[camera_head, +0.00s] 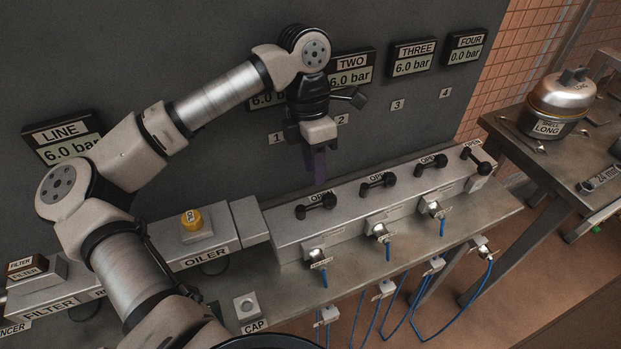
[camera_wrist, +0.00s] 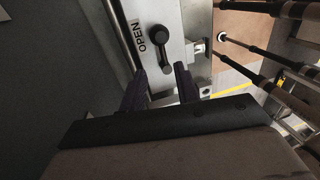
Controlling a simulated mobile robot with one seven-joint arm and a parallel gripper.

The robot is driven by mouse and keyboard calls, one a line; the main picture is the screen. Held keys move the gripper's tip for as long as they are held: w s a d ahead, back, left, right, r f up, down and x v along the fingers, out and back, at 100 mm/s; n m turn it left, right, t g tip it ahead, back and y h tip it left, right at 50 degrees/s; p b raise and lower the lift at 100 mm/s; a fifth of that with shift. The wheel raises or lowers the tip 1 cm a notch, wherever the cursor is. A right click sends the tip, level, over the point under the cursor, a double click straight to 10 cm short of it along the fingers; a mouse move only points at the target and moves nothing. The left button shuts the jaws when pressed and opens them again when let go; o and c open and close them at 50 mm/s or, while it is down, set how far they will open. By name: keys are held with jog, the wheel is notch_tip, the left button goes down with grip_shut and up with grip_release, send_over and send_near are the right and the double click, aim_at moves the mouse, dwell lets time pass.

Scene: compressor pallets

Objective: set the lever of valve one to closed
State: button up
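The lever of valve one (camera_head: 316,206) is black and sits at the left end of the grey manifold block (camera_head: 290,226), beside an OPEN label. In the wrist view the lever (camera_wrist: 160,48) has a round hub and an arm that slants slightly toward my gripper, with the OPEN label to its left. My gripper (camera_head: 317,176) points down above and just behind the lever in the head view. In the wrist view its two dark purple fingers (camera_wrist: 160,85) are spread apart with nothing between them. The lever lies ahead of the fingertips and no contact shows.
Two similar levers (camera_head: 378,181) (camera_head: 432,164) and a fourth (camera_head: 477,158) stand along the block to the right. The wall behind carries pressure displays, including TWO (camera_head: 350,69). Blue hoses (camera_head: 437,290) hang in front. A table (camera_head: 545,150) with a pot stands at right.

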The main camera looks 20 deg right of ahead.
aim_at(318, 203)
jog(key=shift+s+d+f+p, duration=0.1)
jog(key=shift+s+f+p, duration=0.2)
jog(key=shift+f, duration=0.85)
jog(key=shift+s+a+f+p, duration=0.1)
jog(key=shift+s+f+p, duration=0.2)
jog(key=shift+f, duration=0.8)
jog(key=shift+s+d+f+p, duration=0.1)
jog(key=shift+s+f+p, duration=0.2)
jog(key=shift+f, duration=0.85)
jog(key=shift+c, duration=0.2)
grip_shut()
